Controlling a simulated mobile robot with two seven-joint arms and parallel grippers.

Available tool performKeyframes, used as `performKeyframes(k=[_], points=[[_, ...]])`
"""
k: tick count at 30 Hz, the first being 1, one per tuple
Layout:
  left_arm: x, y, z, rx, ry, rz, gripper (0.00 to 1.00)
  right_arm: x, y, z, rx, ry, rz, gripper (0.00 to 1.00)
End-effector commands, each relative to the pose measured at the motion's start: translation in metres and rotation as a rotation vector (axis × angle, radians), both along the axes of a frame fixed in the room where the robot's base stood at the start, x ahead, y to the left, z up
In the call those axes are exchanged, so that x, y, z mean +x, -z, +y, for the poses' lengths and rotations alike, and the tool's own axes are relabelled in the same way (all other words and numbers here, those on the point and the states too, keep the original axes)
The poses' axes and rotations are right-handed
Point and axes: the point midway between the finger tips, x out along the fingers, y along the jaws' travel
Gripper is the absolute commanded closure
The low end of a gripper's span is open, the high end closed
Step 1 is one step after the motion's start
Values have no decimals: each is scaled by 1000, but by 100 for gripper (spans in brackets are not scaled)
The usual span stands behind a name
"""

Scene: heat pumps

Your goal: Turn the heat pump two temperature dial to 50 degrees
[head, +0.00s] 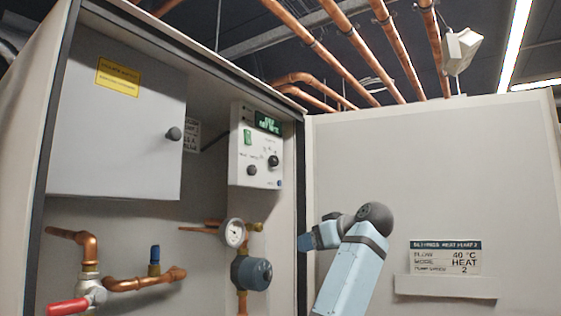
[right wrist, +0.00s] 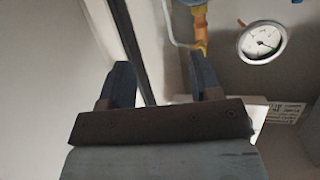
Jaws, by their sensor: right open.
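The control panel (head: 256,146) is a pale box inside the open cabinet, with a lit green display (head: 268,122). It bears a larger dark dial (head: 273,161) at right and a second dark dial (head: 252,170) lower left. Their markings are too small to read, so I cannot tell which sets temperature. My right gripper (head: 304,242) is below and right of the panel, apart from both dials. In the right wrist view its two fingers (right wrist: 163,62) are spread with nothing between them. My left gripper is not in view.
A sign (head: 446,257) on the right door reads heat pump 2, flow 40 °C, mode HEAT, pump speed 2. A round gauge (head: 233,233) and a grey-blue pump (head: 252,273) sit below the panel. A red-handled valve (head: 69,306) is at lower left.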

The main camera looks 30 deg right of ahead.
Motion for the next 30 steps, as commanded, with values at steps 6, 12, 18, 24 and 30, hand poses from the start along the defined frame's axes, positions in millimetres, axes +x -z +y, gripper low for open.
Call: performKeyframes(k=[6,12,18,24,30], points=[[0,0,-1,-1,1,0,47,-19,-91,-4,27,-101,-143,42],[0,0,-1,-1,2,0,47,-42,-158,-3,31,-191,-256,42],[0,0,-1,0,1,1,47,-58,-193,-1,27,-243,-318,42],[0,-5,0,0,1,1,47,-52,-201,4,27,-255,-330,42],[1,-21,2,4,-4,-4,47,-19,-204,19,27,-258,-328,42]])
